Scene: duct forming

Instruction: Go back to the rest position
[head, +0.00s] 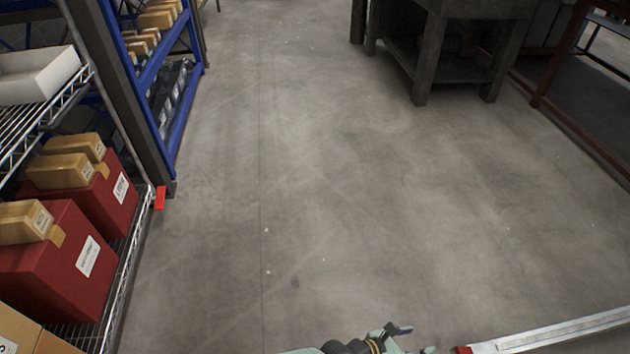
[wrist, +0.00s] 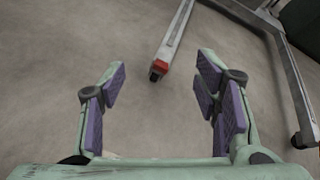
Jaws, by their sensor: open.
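My gripper (wrist: 162,85) is open and empty in the wrist view, its two pale green fingers with purple pads spread apart above the bare concrete floor. In the head view part of my gripper (head: 415,340) shows at the bottom edge, low and right of the middle. The rest of it is cut off by the frame. Nothing is between the fingers.
A metal bar with a red end (head: 550,334) lies right of my gripper in the head view. Wire shelving with red boxes (head: 60,265) stands at left, a blue rack (head: 180,110) behind it. A dark workbench (head: 455,50) stands at back right. The middle floor is clear.

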